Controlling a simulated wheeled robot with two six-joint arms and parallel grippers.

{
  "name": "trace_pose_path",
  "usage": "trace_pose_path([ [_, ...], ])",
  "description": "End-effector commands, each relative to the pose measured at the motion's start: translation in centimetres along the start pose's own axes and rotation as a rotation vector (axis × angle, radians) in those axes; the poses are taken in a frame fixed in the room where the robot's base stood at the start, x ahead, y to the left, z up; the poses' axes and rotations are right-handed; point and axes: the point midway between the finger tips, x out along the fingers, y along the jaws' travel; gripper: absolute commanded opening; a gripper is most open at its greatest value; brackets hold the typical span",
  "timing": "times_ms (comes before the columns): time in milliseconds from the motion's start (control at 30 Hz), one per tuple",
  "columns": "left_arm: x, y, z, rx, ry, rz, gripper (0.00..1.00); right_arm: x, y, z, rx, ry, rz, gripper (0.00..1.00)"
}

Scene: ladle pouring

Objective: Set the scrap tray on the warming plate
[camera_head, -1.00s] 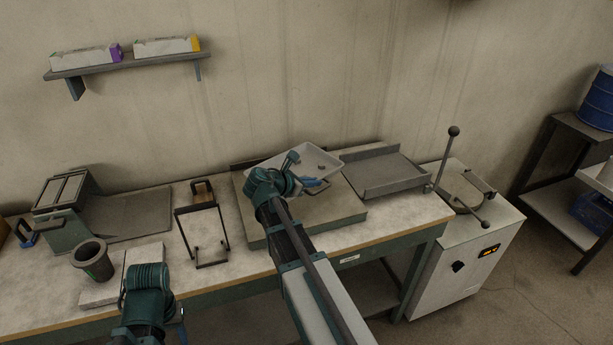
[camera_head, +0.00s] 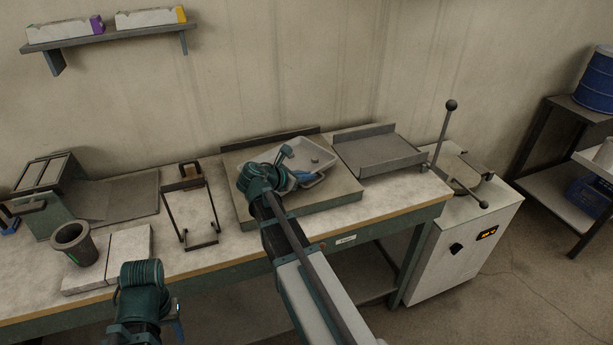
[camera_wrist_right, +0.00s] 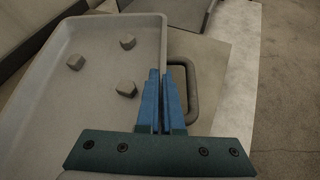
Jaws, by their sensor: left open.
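The scrap tray (camera_head: 308,151) is a shallow pale grey pan. It appears over the broad grey slab (camera_head: 340,193) that looks like the warming plate; whether it touches the slab I cannot tell. The right wrist view shows the tray (camera_wrist_right: 95,125) with three small grey lumps inside and a looped handle (camera_wrist_right: 191,88) at its right side. My right gripper (camera_wrist_right: 162,78) has its blue fingers close together at the tray's handle side, shut on it; the exact contact is hidden. My left gripper (camera_head: 179,328) is open and empty at the bench's front, mostly hidden by its wrist.
A grey lipped platform (camera_head: 380,152) stands right of the slab, and a lever machine (camera_head: 460,235) beyond it. A black wire stand (camera_head: 190,212), a dark cup (camera_head: 75,243) and a grey box with a ramp (camera_head: 110,200) stand to the left.

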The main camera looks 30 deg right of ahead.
Motion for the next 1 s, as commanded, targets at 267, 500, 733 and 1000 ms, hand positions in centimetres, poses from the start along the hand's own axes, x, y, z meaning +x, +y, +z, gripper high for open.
trace_pose_path([
  [267,0.53,0.05,-0.03,0.0,0.0,0.0,0.5,0.25,-0.05,-0.44,0.0,-0.001,0.0,0.0],
  [500,0.56,0.05,-0.03,0.0,0.0,0.0,0.5,0.27,-0.05,-0.47,0.0,-0.001,0.0,0.0],
  [733,0.94,0.09,-0.05,0.0,0.0,0.0,0.5,0.45,-0.09,-0.8,0.0,-0.001,0.0,0.0],
  [1000,1.46,0.14,-0.09,0.0,0.0,0.0,0.5,0.7,-0.16,-1.26,0.0,-0.001,0.0,0.0],
])
